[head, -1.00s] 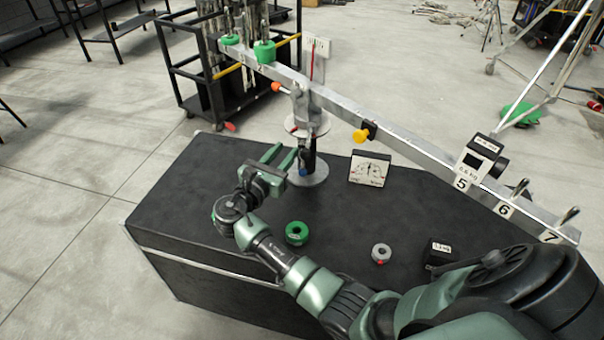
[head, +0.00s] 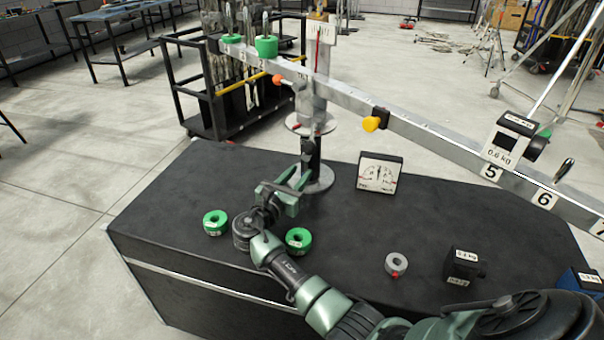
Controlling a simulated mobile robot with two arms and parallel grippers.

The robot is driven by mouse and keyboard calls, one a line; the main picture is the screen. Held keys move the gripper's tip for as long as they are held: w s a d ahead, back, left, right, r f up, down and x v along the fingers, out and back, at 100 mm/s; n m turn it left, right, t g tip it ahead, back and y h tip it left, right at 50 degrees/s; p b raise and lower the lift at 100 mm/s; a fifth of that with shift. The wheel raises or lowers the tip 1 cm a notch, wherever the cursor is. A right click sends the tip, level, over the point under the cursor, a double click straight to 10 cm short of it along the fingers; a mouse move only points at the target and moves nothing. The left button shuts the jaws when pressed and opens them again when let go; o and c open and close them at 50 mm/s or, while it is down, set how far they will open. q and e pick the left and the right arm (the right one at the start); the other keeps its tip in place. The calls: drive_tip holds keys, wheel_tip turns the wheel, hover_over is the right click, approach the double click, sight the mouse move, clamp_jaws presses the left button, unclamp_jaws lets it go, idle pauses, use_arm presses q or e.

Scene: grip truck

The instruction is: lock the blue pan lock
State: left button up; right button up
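My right gripper (head: 299,178) reaches in from the lower right, low over the black bench. Its two fingers are apart, with the tips at the lower part of the dark post (head: 312,155) of the balance, just above its round base plate (head: 320,182). The blue pan lock does not show in this view; the gripper covers the near side of the post where blue showed before. I cannot tell whether the fingers touch the lock. My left gripper is out of view.
The long beam (head: 400,125) slopes down to the right, bearing green weights (head: 266,46) and a yellow knob (head: 371,124).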

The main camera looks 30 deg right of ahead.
sight(306, 166)
drive_tip(key=shift+x, duration=1.2)
clamp_jaws()
drive_tip(key=shift+f, duration=0.1)
idle(0.5)
